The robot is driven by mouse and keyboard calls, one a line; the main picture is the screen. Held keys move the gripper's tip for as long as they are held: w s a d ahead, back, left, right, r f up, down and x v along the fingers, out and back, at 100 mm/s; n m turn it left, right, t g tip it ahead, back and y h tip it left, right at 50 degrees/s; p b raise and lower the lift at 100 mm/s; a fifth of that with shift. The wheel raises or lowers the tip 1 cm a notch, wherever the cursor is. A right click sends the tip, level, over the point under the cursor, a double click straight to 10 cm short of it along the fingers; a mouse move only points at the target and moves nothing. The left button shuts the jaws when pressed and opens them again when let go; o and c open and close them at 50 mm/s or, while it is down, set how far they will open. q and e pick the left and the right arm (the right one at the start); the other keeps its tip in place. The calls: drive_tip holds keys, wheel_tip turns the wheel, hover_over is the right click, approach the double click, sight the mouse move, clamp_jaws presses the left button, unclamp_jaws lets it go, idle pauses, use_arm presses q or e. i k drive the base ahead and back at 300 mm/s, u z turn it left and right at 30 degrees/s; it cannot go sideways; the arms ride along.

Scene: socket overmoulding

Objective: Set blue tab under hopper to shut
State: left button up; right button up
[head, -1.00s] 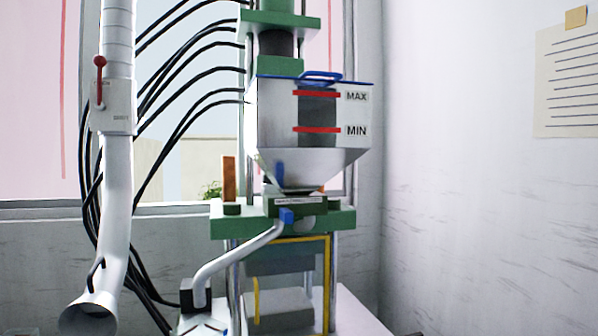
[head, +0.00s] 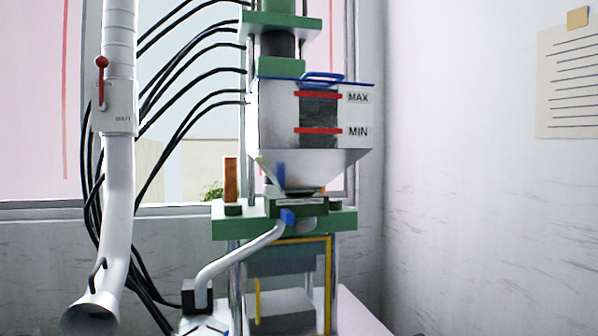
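The hopper (head: 274,120) is a pale box with a tapered lower part, a sight window and MAX and MIN marks. It is mounted on the green press. An upright blue tab (head: 281,174) shows against the left of its tapered underside. A second blue piece (head: 287,216) sits lower, at the upper end of a bent grey tube, in front of the green block below the hopper outlet. I cannot tell from this view whether the tab is at open or shut. Neither of my grippers is in view.
The bent grey tube (head: 235,256) rises from a black block (head: 196,295) left of the press. A white duct (head: 118,190) with a red-knobbed lever (head: 102,64) hangs at the left. Black cables run behind it. A yellow-framed opening (head: 330,270) is below the hopper.

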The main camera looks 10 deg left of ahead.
sight(287, 216)
drive_tip(key=z, duration=0.5)
drive_tip(key=k, duration=1.1)
drive_tip(key=u, duration=0.35)
drive_tip(key=i, duration=1.5)
drive_tip(key=z, duration=0.75)
